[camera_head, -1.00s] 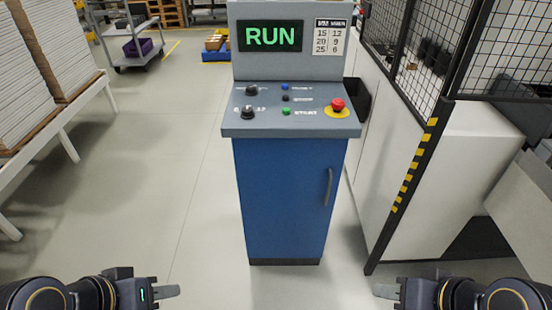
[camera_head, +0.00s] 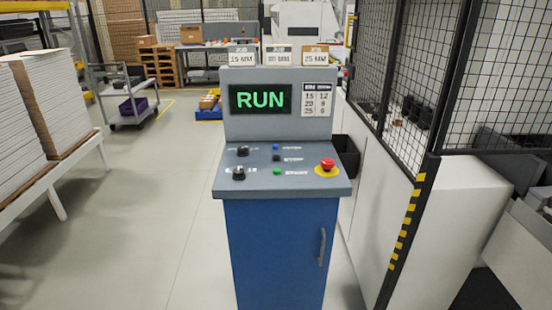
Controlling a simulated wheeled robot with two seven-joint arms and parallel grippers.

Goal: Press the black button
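The small black button (camera_head: 276,158) sits on the grey sloped panel (camera_head: 300,185) of the control console, between a blue button (camera_head: 276,147) above it and a green button (camera_head: 277,171) below it. Two black knobs stand to its left, an upper one (camera_head: 242,151) and a lower one (camera_head: 238,173). A red emergency stop (camera_head: 327,164) on a yellow disc is to its right. The screen (camera_head: 260,98) reads RUN in green. Neither of my grippers shows in the head view now.
The blue cabinet (camera_head: 275,250) with a grey handle carries the panel. A black mesh fence (camera_head: 425,80) and white machine housing (camera_head: 455,205) stand close on the right. Stacked white boards (camera_head: 40,105) are on the left. The floor (camera_head: 150,220) between boards and console is clear.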

